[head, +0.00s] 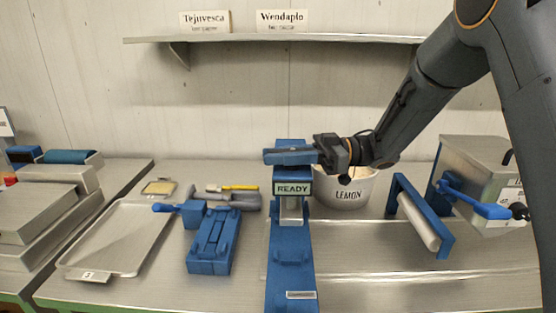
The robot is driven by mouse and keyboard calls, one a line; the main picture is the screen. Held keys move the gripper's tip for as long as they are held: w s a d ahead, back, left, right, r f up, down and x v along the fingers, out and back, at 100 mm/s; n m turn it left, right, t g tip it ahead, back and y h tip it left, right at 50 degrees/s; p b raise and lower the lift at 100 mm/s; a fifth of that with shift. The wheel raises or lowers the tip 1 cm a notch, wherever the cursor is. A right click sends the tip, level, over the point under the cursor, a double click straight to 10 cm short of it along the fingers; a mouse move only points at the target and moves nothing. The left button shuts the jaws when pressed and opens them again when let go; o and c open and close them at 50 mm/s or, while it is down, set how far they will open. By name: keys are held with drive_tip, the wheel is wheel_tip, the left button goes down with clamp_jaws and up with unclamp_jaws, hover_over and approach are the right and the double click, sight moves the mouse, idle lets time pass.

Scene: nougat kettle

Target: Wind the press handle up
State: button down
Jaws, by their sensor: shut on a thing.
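The blue press (291,242) stands in the middle of the counter, with a sign reading READY (293,189) on its front. A blue bar, the press handle (289,156), lies about level across the top of the press. My gripper (322,153) comes in from the right and is shut on the right end of the handle. The jaws and my wrist hide that end of the handle. The contact between the fingers and the handle is small in the picture.
A white bowl marked LEMON (345,195) stands just right of the press, below my wrist. A blue clamp-like device (212,240) and a metal tray (118,237) lie left. A blue-framed roller (420,218) and a steel box (480,175) stand right. A shelf (290,38) spans the wall.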

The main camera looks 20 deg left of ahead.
drive_tip(key=n+g+h, duration=0.1)
drive_tip(key=n+g+h+b, duration=0.1)
drive_tip(key=g, duration=0.1)
drive_tip(key=shift+s+d+f+n+g, duration=0.1)
drive_tip(key=shift+s+d+n+g, duration=0.05)
drive_tip(key=shift+s+n+g, duration=0.15)
drive_tip(key=shift+s+d+n+g+h+p, duration=0.15)
drive_tip(key=shift+n+g+h+p, duration=0.05)
drive_tip(key=shift+n+g+h, duration=0.4)
drive_tip(key=shift+s+d+n+g+h+p, duration=0.1)
drive_tip(key=shift+s+n+g+h+p, duration=0.05)
drive_tip(key=shift+n+g+h, duration=0.45)
drive_tip(key=shift+g, duration=0.3)
drive_tip(key=c, duration=1.6)
unclamp_jaws()
drive_tip(key=shift+c, duration=0.2)
